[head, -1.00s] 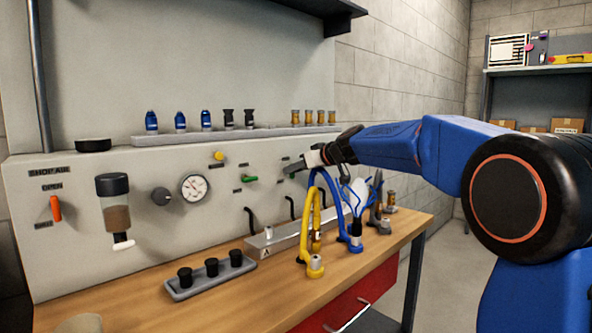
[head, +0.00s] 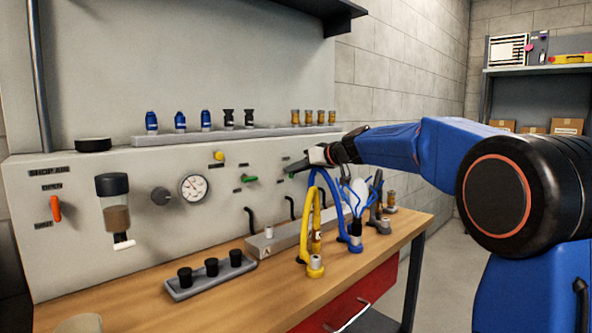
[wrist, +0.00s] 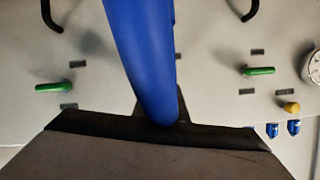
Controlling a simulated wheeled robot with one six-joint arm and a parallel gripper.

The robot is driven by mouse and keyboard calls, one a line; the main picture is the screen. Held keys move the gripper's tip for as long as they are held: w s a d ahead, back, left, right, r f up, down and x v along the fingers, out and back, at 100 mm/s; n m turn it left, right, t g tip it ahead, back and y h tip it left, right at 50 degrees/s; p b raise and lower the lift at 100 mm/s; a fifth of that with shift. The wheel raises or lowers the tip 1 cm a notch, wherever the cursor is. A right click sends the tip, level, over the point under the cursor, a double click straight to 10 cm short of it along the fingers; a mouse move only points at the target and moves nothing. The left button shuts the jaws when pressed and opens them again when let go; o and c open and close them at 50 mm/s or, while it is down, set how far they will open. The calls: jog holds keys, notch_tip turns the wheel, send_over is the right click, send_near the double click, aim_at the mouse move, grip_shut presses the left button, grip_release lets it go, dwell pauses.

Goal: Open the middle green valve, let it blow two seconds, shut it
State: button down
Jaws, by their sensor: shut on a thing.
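My gripper (head: 298,166) is at the grey panel (head: 130,160), its fingers pointing at the spot between two green valves. It is shut there; the middle green valve's handle is hidden by the fingers and a blue hose, so its angle cannot be read. In the wrist view one green valve (wrist: 258,71) shows at right and another (wrist: 53,87) at left, both handles roughly level. The head view shows the near green valve (head: 250,179) left of my gripper. The blue hose (wrist: 143,50) crosses the middle of the wrist view, close to the camera.
A yellow hose (head: 304,228) and the blue hose stand on the bench (head: 260,290) below my wrist. A pressure gauge (head: 194,188), a yellow knob (head: 218,156) and an orange lever (head: 56,209) are on the panel at left. A ledge (head: 230,134) above carries several nozzles.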

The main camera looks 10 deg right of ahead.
jog(key=shift+w+d+f+m+g+y, duration=0.1)
jog(key=shift+d+f+m+y, duration=0.1)
jog(key=shift+m+y, duration=1.3)
jog(key=shift+w+d+f+m+g+y, duration=0.1)
jog(key=shift+f+m+y, duration=0.3)
jog(key=shift+m, duration=2.05)
jog(key=shift+w+d+f+m+g+y, duration=0.15)
jog(key=shift+m+y, duration=1.05)
jog(key=shift+m, duration=0.75)
jog(key=shift+r, duration=0.1)
jog(key=c, duration=1.8)
grip_release()
jog(key=v, duration=1.7)
jog(key=shift+s+d, duration=0.1)
jog(key=shift+d, duration=0.1)
